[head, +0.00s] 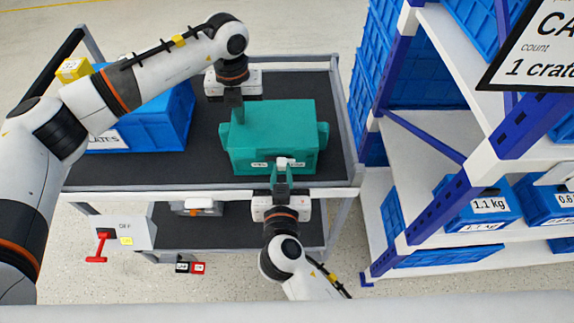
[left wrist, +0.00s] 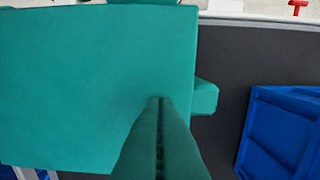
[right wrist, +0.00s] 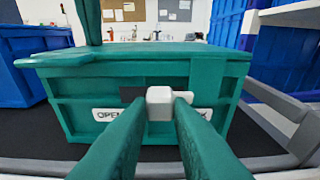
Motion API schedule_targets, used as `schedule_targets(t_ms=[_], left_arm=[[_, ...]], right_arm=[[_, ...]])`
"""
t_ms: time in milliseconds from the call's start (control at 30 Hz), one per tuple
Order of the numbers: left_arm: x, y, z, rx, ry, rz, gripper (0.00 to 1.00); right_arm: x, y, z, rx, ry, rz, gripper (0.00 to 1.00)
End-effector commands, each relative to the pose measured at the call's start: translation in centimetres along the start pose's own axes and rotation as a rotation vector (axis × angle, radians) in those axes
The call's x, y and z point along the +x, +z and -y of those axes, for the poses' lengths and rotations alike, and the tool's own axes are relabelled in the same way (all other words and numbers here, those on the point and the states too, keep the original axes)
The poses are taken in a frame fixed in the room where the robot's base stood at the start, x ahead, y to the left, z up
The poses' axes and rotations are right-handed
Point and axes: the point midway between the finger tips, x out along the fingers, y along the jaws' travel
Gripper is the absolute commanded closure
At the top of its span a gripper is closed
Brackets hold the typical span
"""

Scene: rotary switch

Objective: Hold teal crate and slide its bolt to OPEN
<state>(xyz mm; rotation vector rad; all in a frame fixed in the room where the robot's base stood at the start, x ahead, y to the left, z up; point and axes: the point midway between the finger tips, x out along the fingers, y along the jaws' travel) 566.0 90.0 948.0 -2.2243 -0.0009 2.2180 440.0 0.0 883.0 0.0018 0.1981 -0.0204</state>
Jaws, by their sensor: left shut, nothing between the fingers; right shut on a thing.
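The teal crate (head: 265,125) sits closed on the cart's dark top, near its right end. My left gripper (head: 237,118) points down at the crate's top near its left end, shut with nothing between the fingers; I cannot tell whether it touches. Its closed fingers show over the teal top in the left wrist view (left wrist: 160,135). My right gripper (head: 282,170) is at the crate's front, shut on the bolt's white knob (right wrist: 160,103). The knob sits between the OPEN label (right wrist: 112,114) on the left and a partly hidden label on the right (right wrist: 201,114).
A blue crate (head: 165,115) stands left on the same cart (head: 205,172). A blue-and-white rack (head: 435,215) with blue bins is on the right. A box with a red lever (head: 97,247) hangs at the cart's front left.

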Motion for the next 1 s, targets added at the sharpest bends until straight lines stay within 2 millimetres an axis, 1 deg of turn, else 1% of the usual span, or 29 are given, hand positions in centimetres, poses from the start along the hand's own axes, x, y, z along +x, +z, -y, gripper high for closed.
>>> schedule_targets(t_ms=[33,767,800,900,1000], left_arm=[[0.6,0.3,0.0,0.002,-0.003,0.012,1.00],[0.6,0.3,0.0,0.002,-0.004,0.012,1.00],[0.6,0.3,0.0,0.002,-0.004,0.012,1.00],[0.6,0.3,0.0,0.002,-0.004,0.012,1.00],[0.6,0.3,0.0,0.002,-0.004,0.012,1.00]], right_arm=[[0.0,-0.2,-0.2,0.000,0.002,-0.003,1.00],[-0.1,-0.2,-2.1,0.000,0.002,-0.004,1.00],[-0.1,-0.2,-2.0,0.000,0.001,-0.003,0.76],[-0.1,-0.2,-2.0,0.000,0.001,-0.003,0.60],[0.0,-0.2,-2.0,0.000,0.001,-0.002,0.60]])
